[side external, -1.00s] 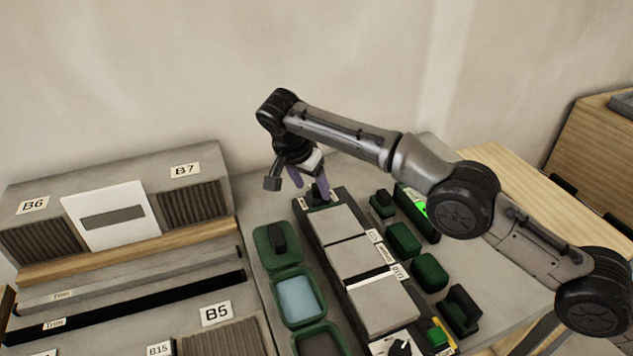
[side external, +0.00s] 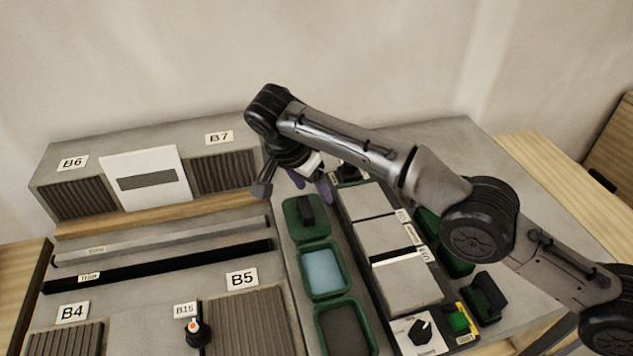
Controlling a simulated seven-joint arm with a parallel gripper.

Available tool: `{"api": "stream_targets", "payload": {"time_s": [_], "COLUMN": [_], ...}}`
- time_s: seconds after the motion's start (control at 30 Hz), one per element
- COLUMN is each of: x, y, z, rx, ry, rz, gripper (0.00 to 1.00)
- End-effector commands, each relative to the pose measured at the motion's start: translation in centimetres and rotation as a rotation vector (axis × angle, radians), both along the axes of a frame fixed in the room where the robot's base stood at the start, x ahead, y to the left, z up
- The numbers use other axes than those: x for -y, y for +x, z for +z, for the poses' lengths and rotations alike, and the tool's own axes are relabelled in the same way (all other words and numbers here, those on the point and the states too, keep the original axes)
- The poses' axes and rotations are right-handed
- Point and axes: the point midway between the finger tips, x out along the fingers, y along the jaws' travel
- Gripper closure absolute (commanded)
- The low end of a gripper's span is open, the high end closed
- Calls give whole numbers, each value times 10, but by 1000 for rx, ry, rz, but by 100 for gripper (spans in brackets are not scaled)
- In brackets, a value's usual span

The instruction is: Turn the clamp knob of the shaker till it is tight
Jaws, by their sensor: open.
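The shaker appears to be the long black-framed unit (side external: 397,318) right of centre, carrying a row of grey tiles (side external: 380,238). A black knob (side external: 421,330) sits on a white labelled plate at its near end. Another black knob-like part (side external: 348,173) stands at its far end, partly hidden behind my arm; I cannot tell which is the clamp knob. My gripper (side external: 312,186) has purple fingers, is open and empty, and points down near the far left corner of the unit. It is apart from the near knob.
Green trays (side external: 322,270) line the unit's left side, one with a black handle (side external: 306,210). A green button (side external: 458,321) and a dark green holder (side external: 484,297) are at right. My arm crosses above the right side.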

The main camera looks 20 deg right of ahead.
Motion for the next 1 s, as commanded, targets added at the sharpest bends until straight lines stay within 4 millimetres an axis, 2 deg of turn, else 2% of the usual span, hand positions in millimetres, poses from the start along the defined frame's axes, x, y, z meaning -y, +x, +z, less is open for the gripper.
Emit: {"api": "stream_targets", "payload": {"time_s": [0.17, 0.5, 0.8, 1.0], "x": [10, 59, 111, 135], "y": [8, 31, 34, 31], "z": [10, 55, 97, 114], "rx": [-39, -155, -85, -19], "ry": [15, 89, 80, 27], "rz": [106, 732, 1278, 1497], "gripper": [31, 31, 31, 31]}}
